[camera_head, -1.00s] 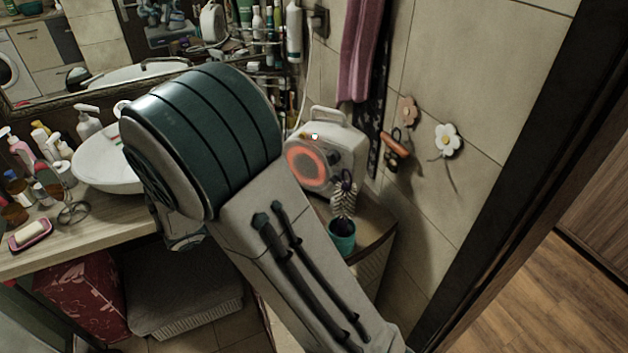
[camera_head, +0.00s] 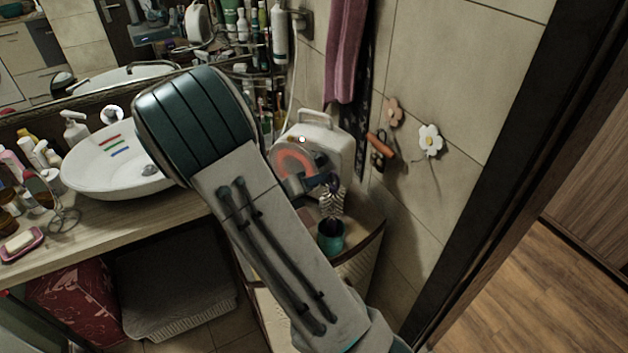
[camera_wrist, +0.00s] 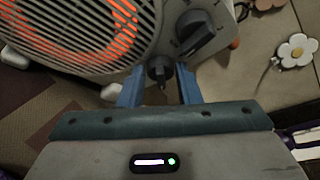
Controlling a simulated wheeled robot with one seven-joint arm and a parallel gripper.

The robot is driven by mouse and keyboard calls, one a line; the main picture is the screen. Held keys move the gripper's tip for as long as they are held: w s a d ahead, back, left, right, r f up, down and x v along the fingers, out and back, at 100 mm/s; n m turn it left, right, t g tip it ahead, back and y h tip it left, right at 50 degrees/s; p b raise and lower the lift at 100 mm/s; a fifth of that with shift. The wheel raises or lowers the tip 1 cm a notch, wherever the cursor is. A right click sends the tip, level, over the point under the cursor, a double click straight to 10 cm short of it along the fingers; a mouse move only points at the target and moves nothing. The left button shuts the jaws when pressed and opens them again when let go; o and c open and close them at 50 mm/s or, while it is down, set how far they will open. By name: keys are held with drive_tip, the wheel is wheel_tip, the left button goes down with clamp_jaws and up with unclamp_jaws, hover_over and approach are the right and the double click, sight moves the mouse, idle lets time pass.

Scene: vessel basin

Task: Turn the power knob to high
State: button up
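The white heater (camera_head: 326,139) stands on the corner shelf with its round grille (camera_wrist: 75,25) glowing orange. In the wrist view a large dark knob (camera_wrist: 196,33) and a smaller dark knob (camera_wrist: 160,70) sit on its front. The frames do not show which is the power knob or readable markings. My gripper (camera_wrist: 160,76) is open, its two blue fingers on either side of the smaller knob, with gaps visible. Contact cannot be told. In the head view my gripper is partly visible low in front of the heater, largely hiding its controls.
Flower-shaped hooks (camera_head: 430,140) and a pink towel (camera_head: 346,50) hang on the wall. The sink (camera_head: 115,168) and counter with bottles are at left.

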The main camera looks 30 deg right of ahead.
clamp_jaws()
drive_tip(key=shift+s+d+r+m+t+y+b, duration=0.15)
drive_tip(key=shift+m+t+y+b, duration=0.25)
drive_tip(key=shift+m+b, duration=0.4)
drive_tip(key=shift+s+r+m+t+y+b, duration=0.1)
drive_tip(key=shift+s+m+t+y+b, duration=0.15)
drive_tip(key=shift+m+y+b, duration=0.5)
drive_tip(key=shift+h, duration=0.25)
